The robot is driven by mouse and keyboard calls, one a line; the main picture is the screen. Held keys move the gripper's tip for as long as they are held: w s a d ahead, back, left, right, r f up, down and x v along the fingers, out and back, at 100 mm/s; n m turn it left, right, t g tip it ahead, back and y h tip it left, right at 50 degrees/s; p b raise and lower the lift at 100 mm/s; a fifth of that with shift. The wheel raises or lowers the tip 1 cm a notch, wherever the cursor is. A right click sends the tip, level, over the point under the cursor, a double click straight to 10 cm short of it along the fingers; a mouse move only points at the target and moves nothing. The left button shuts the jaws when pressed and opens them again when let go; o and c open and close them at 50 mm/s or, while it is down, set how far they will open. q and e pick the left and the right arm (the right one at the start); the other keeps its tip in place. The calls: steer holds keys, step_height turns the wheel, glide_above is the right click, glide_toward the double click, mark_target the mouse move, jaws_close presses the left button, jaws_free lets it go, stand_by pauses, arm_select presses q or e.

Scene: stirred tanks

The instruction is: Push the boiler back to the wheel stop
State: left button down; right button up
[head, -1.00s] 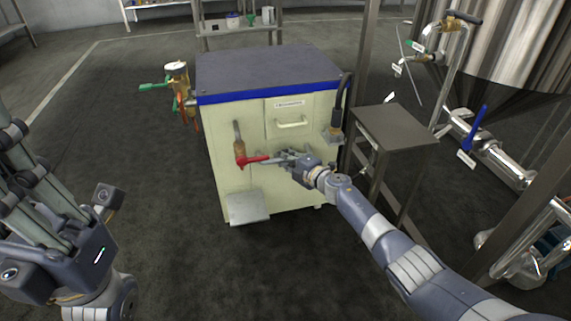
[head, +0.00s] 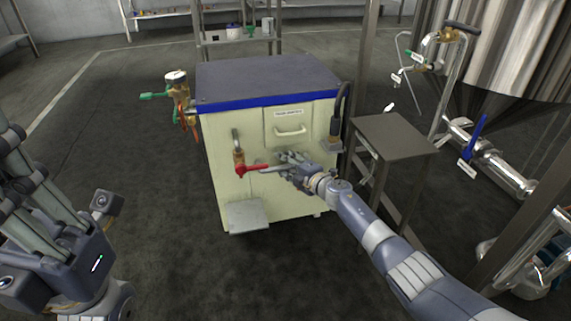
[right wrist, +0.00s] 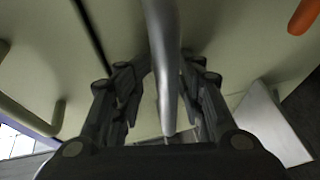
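The boiler is a cream cabinet (head: 285,195) with a blue band and a dark grey top. It stands upright in the middle of the head view. Its front carries a drawer-like panel with a handle, a brass valve with a red lever (head: 252,169), and a low light plate. My right gripper (head: 292,162) is at the boiler's front, just right of the red lever. In the right wrist view, its fingers lie on both sides of a grey metal bar (right wrist: 163,60) and appear to touch it. My left gripper (head: 25,185) is raised at the left edge, away from the boiler; its fingertips are unclear.
A small metal stand (head: 394,132) is close on the boiler's right, beside a steel post. A large steel tank (head: 520,50) with pipes and valves fills the right. A shelf (head: 240,38) stands behind the boiler. The floor to the left is clear. No wheel stop is discernible.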

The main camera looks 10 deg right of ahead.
steer(key=shift+s, duration=0.15)
steer(key=v, duration=1.1)
steer(key=shift+s, duration=0.4)
steer(key=shift+d+r, duration=0.1)
steer(key=shift+d, duration=0.05)
